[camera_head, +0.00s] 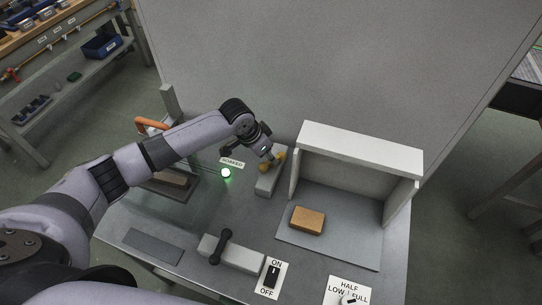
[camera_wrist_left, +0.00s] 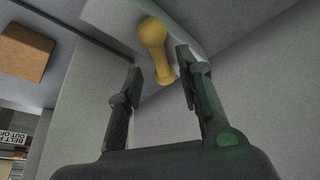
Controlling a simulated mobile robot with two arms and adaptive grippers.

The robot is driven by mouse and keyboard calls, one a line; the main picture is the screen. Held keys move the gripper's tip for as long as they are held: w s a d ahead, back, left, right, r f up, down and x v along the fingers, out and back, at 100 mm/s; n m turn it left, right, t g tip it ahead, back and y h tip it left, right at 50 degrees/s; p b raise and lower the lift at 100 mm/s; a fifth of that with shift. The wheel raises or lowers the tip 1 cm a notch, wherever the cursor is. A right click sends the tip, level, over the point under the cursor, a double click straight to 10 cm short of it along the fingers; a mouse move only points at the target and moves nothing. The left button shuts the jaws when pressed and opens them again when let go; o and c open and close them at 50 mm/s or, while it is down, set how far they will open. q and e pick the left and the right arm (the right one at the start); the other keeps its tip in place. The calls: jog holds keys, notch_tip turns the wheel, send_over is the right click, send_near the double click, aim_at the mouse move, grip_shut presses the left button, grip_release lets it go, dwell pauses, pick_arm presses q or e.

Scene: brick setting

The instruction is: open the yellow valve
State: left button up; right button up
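The yellow valve (camera_head: 265,168) is a knobbed handle on a grey block (camera_head: 267,184) behind the middle of the table. My left gripper (camera_head: 271,157) is at the valve in the head view and partly hides it. In the left wrist view the yellow handle (camera_wrist_left: 153,34) has a round knob and a narrower stem reaching between the fingertips. The left gripper (camera_wrist_left: 158,62) is open, with a finger on either side of the stem and visible gaps. My right gripper is in neither view.
A green light (camera_head: 226,173) glows beside a "SOAKED" label (camera_head: 232,163). A white hood (camera_head: 362,147) stands right of the valve, with a brown brick (camera_head: 307,219) before it. A black lever (camera_head: 221,246), an ON/OFF switch (camera_head: 271,275) and a LOW/HALF/FULL dial (camera_head: 348,299) line the front.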

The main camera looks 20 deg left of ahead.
pick_arm(q)
jog(key=shift+x, duration=1.7)
grip_shut()
